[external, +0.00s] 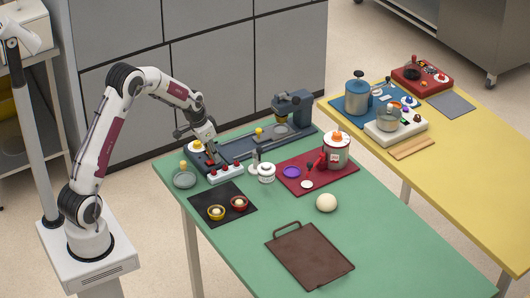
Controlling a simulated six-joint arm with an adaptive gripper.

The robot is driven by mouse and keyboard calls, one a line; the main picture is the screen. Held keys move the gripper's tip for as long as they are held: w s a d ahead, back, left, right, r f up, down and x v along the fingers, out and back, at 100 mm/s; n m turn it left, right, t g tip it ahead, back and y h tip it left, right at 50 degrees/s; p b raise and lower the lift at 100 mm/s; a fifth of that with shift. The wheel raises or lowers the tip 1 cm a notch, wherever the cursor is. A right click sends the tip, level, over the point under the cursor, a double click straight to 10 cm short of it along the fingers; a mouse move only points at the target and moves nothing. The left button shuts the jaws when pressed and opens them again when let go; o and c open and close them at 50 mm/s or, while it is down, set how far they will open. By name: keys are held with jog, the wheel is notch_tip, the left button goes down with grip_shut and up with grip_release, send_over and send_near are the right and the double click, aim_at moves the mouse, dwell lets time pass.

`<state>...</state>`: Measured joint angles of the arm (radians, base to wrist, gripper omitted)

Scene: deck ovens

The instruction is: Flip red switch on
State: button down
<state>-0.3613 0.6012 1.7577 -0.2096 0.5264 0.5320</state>
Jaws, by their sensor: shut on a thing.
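My gripper (210,158) points down over the left end of a long blue-grey machine (246,146) on the green table. It is shut on a small red part there, which looks like the red switch (211,163). The fingers partly cover the switch, and its position is too small to tell. A white box with several red knobs (226,173) sits just in front of it.
The green table's front has free room around a brown tray (310,258).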

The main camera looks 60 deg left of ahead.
aim_at(210, 162)
jog(key=shift+w+d+f+g, duration=0.15)
jog(key=shift+w+g, duration=0.1)
jog(key=shift+g, duration=0.45)
jog(key=c, duration=1.9)
grip_release()
jog(key=shift+r, duration=0.7)
jog(key=r, duration=0.3)
jog(key=s+r, duration=0.1)
jog(key=r, duration=0.3)
jog(key=s+r, duration=0.1)
jog(key=r, duration=0.2)
jog(key=shift+r, duration=0.2)
jog(key=shift+w, duration=0.1)
